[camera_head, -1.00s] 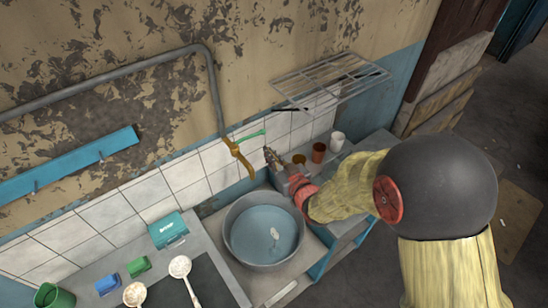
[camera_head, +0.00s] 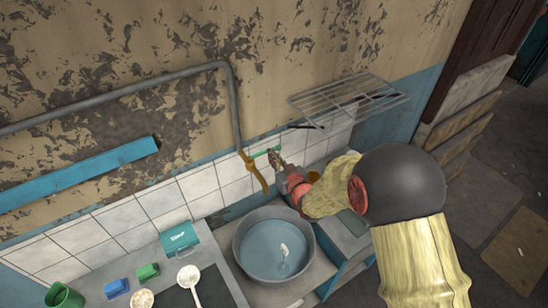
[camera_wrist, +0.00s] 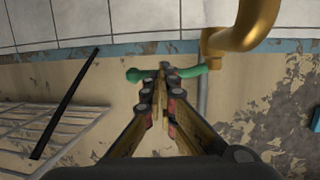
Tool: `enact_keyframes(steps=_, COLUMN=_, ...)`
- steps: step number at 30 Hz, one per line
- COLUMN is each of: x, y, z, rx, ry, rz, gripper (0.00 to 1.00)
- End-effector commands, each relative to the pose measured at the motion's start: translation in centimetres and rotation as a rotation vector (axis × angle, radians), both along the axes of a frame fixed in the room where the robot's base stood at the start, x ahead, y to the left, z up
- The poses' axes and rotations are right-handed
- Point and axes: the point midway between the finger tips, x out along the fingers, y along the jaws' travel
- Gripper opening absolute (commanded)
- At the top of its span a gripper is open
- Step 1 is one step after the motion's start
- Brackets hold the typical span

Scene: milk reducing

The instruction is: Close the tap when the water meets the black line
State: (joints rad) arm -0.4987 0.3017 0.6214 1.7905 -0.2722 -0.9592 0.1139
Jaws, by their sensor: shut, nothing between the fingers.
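The brass tap (camera_head: 257,176) comes off the grey wall pipe and has a green lever handle (camera_head: 262,151). In the wrist view, the tap spout (camera_wrist: 252,28) is at the top right, with the green handle (camera_wrist: 205,70) reaching left from it. My gripper (camera_head: 272,156) is shut and empty, its tips at the handle. In the wrist view, my gripper's tips (camera_wrist: 164,70) overlap the handle; I cannot tell whether they touch it. The grey basin (camera_head: 263,277) stands below the tap and holds water (camera_head: 262,252) with a whitish streak in it. I cannot make out the black line.
A wire rack (camera_head: 350,100) on the wall sits right of the tap. A teal box (camera_head: 179,238), a blue block (camera_head: 116,287), a green block (camera_head: 147,271), a green cup (camera_head: 62,297) and ladles (camera_head: 189,276) are on the left counter. The tiled wall is close behind the tap.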

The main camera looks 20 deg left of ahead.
Motion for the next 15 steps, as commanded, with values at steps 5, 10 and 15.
enact_keyframes(steps=5, x=0.2, y=0.2, z=-0.1, rx=0.001, ry=-0.002, rz=0.0, gripper=0.0)
enact_keyframes(steps=10, x=1.1, y=0.8, z=-0.5, rx=0.002, ry=-0.002, rz=0.001, gripper=0.0)
enact_keyframes(steps=15, x=1.7, y=1.0, z=-0.5, rx=-0.001, ry=-0.001, rz=0.0, gripper=0.0)
